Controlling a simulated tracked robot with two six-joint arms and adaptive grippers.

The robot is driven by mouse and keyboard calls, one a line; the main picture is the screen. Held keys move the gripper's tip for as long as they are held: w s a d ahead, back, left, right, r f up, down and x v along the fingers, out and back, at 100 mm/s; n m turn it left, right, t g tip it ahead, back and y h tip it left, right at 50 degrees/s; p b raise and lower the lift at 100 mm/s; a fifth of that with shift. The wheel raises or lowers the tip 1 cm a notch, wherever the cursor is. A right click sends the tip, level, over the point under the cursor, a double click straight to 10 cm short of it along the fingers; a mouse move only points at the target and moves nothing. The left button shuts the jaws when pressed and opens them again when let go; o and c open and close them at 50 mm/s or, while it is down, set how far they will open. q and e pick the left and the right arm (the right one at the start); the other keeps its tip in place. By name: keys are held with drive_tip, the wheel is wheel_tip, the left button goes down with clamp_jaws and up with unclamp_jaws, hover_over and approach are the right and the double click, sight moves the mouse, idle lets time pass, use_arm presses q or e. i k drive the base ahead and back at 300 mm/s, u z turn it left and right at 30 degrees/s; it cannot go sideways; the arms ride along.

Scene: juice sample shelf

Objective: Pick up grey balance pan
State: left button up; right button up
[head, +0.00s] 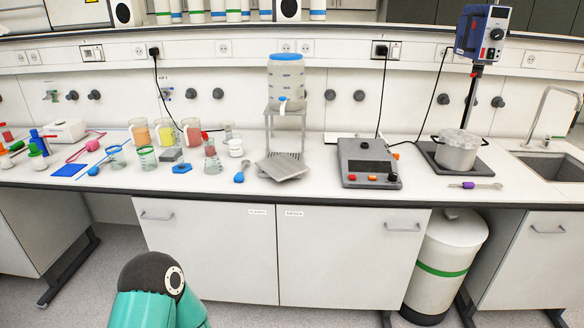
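A grey, flat, ridged square plate (284,167) lies on the white bench in front of the small metal stand, turned at an angle to the bench edge. It looks like the balance pan, but I cannot be sure from this view. A dark grey bench device (368,162) with orange and red buttons stands to its right, with a grey top face; whether this is the balance is unclear. Neither of my grippers is in view. Only a teal and black part of my arm shows at the bottom left, well below the bench edge.
A water dispenser (286,78) sits on the metal stand (287,120) behind the plate. A steel pot (457,150) stands far right. Bench between plate and grey device is clear.

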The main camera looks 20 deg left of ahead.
sight(282, 167)
drive_tip(key=z, duration=0.1)
drive_tip(key=i, duration=1)
drive_tip(key=u, duration=0.05)
